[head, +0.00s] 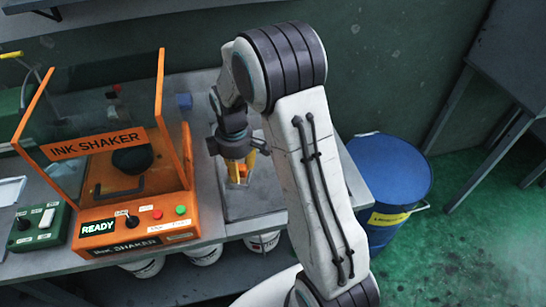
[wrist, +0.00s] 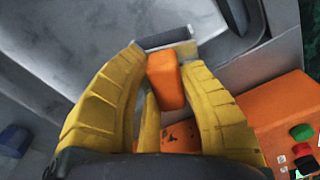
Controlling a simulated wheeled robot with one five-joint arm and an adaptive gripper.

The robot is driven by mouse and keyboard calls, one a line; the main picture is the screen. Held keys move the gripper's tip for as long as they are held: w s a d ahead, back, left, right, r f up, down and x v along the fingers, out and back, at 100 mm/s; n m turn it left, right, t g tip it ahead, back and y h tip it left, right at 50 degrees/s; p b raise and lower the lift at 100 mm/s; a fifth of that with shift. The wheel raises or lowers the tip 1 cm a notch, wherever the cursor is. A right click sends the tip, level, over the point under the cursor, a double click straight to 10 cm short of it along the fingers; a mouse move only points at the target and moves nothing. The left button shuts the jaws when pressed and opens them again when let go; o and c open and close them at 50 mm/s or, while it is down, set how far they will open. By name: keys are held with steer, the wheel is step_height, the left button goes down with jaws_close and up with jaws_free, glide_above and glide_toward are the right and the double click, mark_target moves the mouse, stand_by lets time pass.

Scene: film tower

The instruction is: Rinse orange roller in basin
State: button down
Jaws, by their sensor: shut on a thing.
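My gripper (wrist: 164,62) is shut on the orange roller (wrist: 165,82). Its yellow fingers press on both sides of the orange handle in the wrist view, and a grey bar crosses beyond the fingertips. In the head view my gripper (head: 239,176) points down over the grey metal basin (head: 263,207) right of the ink shaker. The roller is mostly hidden there by the fingers. I cannot tell whether the roller touches the basin or any water.
The orange ink shaker (head: 137,222) stands just left of the gripper, with its READY display lit and upright panels. A blue drum (head: 392,175) stands right of the bench. White buckets (head: 205,254) sit under it. A small blue block (head: 184,101) lies behind.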

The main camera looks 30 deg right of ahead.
mark_target(238, 164)
steer(key=shift+r, duration=0.15)
steer(key=shift+r+p, duration=1.25)
steer(key=shift+r, duration=0.35)
stand_by(1.1)
steer(key=shift+r+p, duration=1.45)
steer(key=shift+r, duration=0.6)
steer(key=shift+f, duration=0.15)
